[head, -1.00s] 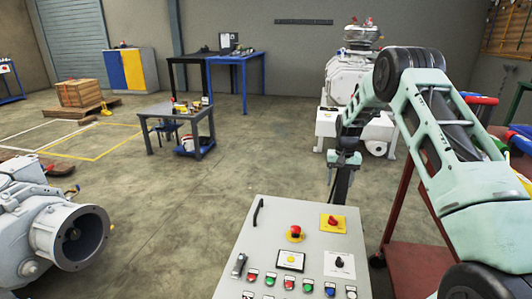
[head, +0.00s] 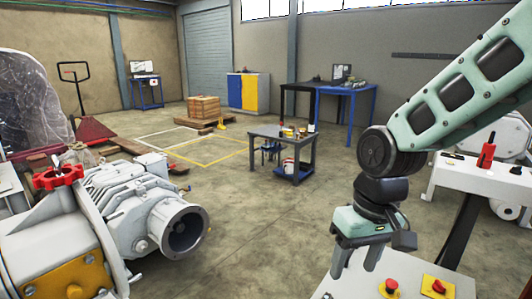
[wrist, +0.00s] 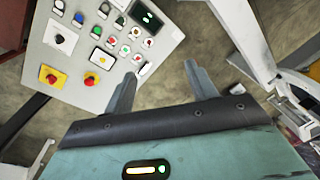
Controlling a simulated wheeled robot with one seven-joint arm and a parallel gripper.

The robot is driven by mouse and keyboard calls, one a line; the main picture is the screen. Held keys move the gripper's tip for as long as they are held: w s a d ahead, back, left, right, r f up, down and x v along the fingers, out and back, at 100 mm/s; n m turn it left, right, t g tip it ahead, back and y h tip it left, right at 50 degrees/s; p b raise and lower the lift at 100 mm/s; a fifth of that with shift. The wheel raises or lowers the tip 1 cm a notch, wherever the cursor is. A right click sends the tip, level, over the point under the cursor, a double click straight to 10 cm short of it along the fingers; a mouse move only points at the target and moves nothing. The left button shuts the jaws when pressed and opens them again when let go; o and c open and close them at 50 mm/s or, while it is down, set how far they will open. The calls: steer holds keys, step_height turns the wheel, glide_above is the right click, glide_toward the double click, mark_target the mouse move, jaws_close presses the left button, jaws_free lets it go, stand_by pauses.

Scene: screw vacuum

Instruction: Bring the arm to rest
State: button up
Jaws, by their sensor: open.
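My gripper (head: 354,262) hangs from my green arm at the right of the head view, pointing down, open and empty. It is in front of and above the grey control panel (head: 408,290), whose lower part is cut off by the picture's edge. In the wrist view my gripper's two fingers (wrist: 160,85) stand apart with bare floor between them. The control panel (wrist: 72,20) is at the upper left there, with a red button (wrist: 91,79) and several coloured buttons. No contact with the panel shows.
A grey pump machine (head: 150,215) with a red handwheel (head: 58,176) stands at the left. A white machine (head: 465,178) is at the right behind my arm. A small grey table (head: 270,131) with items stands mid-room. The floor between is clear.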

steer(key=s+a+n, duration=0.1)
steer(key=s+n, duration=0.3)
steer(key=s, duration=1.3)
step_height(320, 180, up, 20)
steer(key=p, duration=1.9)
steer(key=shift+w+a+f+h, duration=0.25)
steer(key=shift+w+h, duration=0.1)
steer(key=shift+h, duration=0.05)
